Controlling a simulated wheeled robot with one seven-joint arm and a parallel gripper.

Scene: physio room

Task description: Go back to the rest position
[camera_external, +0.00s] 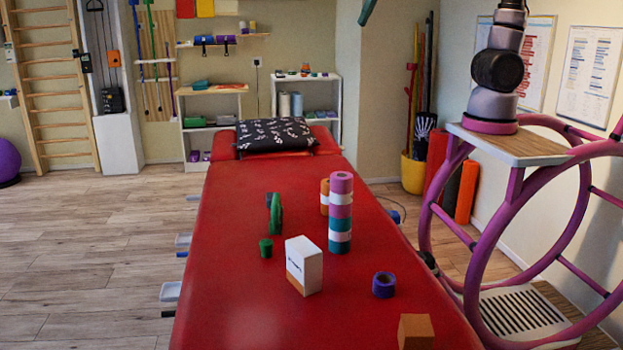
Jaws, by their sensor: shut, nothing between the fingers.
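My arm (497,70) rises from its wooden-topped mount at the right and leaves the picture at the top edge. My gripper is not clearly seen. A small dark teal piece (367,11) hangs in at the top edge, and I cannot tell what it belongs to. On the red treatment table (225,290) stands a stack of pink, white and teal rolls (340,212), with an orange roll (324,197) behind it. A white box (304,265) stands in front, with a purple-blue roll (384,285) to its right.
A green object (275,215) and a small green cup-like item (266,248) are left of the stack. An orange-brown block (415,332) is at the near edge. A dark patterned pillow (275,135) lies at the far end. The table's left side is clear.

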